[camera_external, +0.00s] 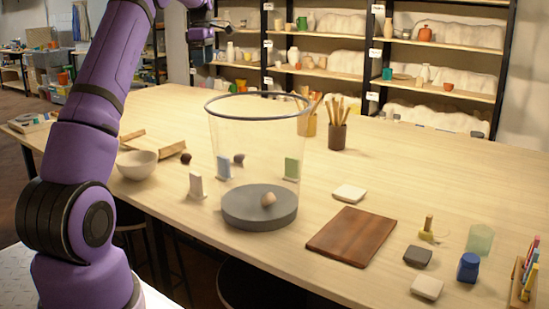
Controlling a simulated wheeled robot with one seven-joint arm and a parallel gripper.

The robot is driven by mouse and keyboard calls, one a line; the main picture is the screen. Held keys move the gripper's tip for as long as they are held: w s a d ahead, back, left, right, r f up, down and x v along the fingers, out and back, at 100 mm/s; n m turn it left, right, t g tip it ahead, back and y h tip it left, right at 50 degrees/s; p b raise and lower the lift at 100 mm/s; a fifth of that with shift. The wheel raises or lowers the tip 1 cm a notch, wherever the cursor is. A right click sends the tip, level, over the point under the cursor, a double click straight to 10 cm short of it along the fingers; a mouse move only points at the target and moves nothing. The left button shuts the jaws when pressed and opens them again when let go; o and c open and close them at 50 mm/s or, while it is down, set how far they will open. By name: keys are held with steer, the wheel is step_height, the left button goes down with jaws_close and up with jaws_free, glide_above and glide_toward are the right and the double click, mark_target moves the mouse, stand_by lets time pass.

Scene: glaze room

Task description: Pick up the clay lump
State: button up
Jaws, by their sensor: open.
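A small tan-brown lump (268,199), which looks like the clay lump, sits on a round dark grey disc (245,217) on the table. A tall clear cylinder with a dark rim (258,94) rises around it, and I see the lump through its wall. Two small dark brown balls, one at the left (186,158) and one behind the cylinder (239,159), also lie on the table; I cannot tell their material. My gripper (208,35) is small in the picture, at the top left of centre, above the table's far side. It is open, with nothing seen in it, well apart from the lump.
A white bowl (137,164) and small upright tiles stand left of and around the cylinder. A brown board (351,236), pale blocks, a blue jar (468,267) and a brush cup (337,136) are to the right. Shelves line the back.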

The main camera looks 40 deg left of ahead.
mark_target(186, 153)
steer(key=a+f+n, duration=0.1)
steer(key=a+n, duration=0.9)
steer(key=f, duration=2.8)
steer(key=shift+s+f, duration=0.15)
steer(key=shift+s, duration=0.2)
steer(key=shift+a+f, duration=0.15)
steer(key=shift+f, duration=1.2)
steer(key=shift+a+f, duration=0.1)
steer(key=shift+f, duration=1.25)
steer(key=c, duration=1)
